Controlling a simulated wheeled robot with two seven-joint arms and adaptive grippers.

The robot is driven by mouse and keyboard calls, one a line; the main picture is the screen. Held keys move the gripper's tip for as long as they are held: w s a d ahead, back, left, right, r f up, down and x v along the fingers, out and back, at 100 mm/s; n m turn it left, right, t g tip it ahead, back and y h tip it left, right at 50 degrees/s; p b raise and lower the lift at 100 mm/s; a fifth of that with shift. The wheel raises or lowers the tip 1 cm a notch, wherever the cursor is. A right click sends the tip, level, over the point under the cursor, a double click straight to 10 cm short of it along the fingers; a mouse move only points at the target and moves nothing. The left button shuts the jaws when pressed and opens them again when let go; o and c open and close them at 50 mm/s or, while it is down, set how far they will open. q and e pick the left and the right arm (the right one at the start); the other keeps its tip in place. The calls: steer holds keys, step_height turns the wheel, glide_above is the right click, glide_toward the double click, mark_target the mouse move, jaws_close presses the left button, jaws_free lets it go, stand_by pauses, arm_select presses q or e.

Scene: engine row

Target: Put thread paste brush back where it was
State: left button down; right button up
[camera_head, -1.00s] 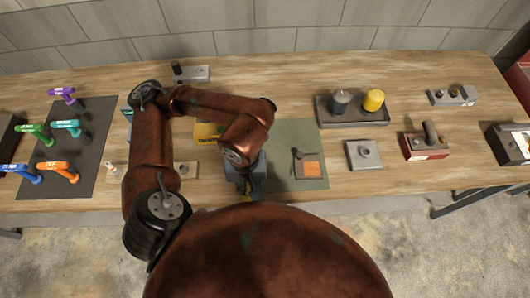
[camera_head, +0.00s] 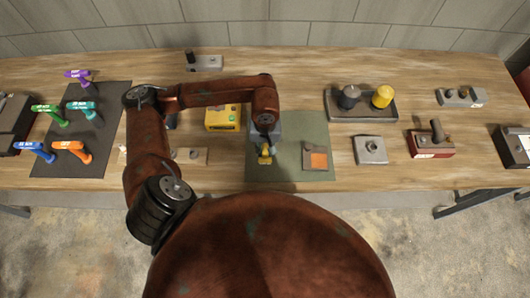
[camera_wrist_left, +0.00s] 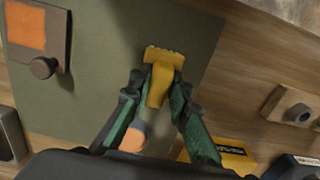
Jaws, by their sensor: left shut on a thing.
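My left gripper (camera_head: 265,147) is shut on a yellow tool with a toothed or bristled end, which I take to be the thread paste brush (camera_head: 265,158). In the left wrist view the brush (camera_wrist_left: 162,68) sits between the two fingers (camera_wrist_left: 158,88), its wide end pointing away from the palm. A rounded tan and grey end shows nearer the palm. The gripper is over the left part of the green mat (camera_head: 290,133); I cannot tell whether the brush touches it. My right gripper is not in view.
A brown piece with an orange square (camera_head: 318,160) and a dark knob lies on the mat's right side. A yellow box (camera_head: 222,118) and a wooden block with a hole (camera_head: 190,156) stand left of the mat. A tray (camera_head: 361,114) holds a dark and a yellow canister.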

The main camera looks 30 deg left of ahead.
mark_target(265, 151)
arm_select(q)
steer(key=shift+s+f, duration=0.2)
steer(key=shift+f, duration=1)
steer(key=c, duration=1.8)
jaws_free()
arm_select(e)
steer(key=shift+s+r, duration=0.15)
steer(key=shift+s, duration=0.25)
arm_select(q)
steer(key=shift+r+p, duration=0.3)
step_height(265, 151, up, 12)
steer(key=shift+f+b, duration=0.1)
steer(key=shift+b, duration=0.75)
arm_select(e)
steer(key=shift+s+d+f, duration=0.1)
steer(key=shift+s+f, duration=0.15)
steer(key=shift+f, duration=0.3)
